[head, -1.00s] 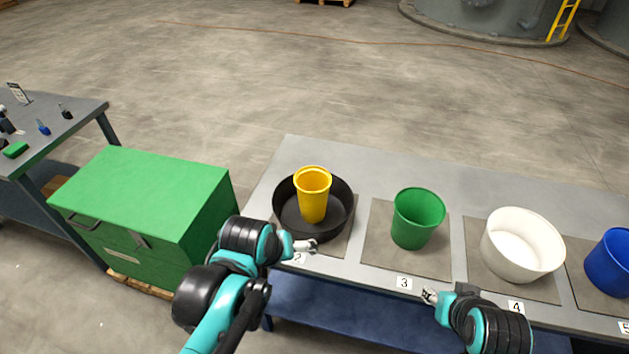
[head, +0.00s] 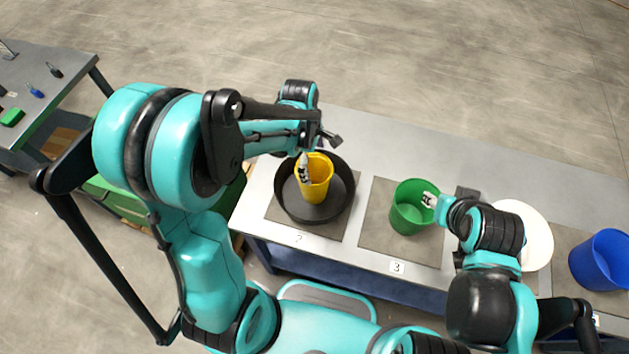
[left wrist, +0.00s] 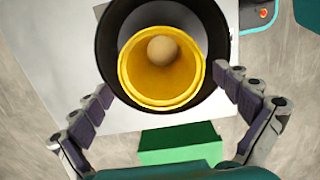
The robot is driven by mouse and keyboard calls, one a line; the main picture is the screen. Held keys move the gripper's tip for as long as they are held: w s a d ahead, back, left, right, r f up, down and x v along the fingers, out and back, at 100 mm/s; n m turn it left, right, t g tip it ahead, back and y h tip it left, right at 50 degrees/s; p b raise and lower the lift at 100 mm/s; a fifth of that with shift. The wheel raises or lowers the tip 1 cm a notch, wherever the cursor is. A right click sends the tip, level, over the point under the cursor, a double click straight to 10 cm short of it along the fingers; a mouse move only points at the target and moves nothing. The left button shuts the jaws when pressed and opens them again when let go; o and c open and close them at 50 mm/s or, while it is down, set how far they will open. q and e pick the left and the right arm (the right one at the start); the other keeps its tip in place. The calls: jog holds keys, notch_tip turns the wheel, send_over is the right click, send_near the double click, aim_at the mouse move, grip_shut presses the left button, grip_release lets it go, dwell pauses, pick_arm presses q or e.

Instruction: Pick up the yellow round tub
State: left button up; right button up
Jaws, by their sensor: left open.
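The yellow round tub (head: 318,190) stands upright inside a wide black pan (head: 288,200) on the table. In the left wrist view I look down into the tub (left wrist: 125,75); a round beige thing (left wrist: 163,50) shows inside it. My left gripper (head: 320,152) is open above the tub, one finger passing in front of its rim in the head view. In the left wrist view the fingers of this gripper (left wrist: 170,88) are spread on both sides of the tub; I cannot tell whether they touch it. My right gripper (head: 430,200) is by the right rim of the green tub; its jaw opening is unclear.
The green tub (head: 405,215), a white tub (head: 538,235) partly hidden by my right arm, and a blue tub (head: 602,260) stand in a row to the right. The grey table (head: 375,150) is bare behind them. A green chest (left wrist: 180,145) is close by the table.

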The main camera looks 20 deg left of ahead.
aim_at(320, 167)
pick_arm(q)
notch_tip(320, 167, down, 4)
jog(key=shift+d+r+b, duration=0.1)
jog(key=shift+b, duration=0.25)
jog(key=shift+s, duration=0.1)
jog(key=c, duration=1.4)
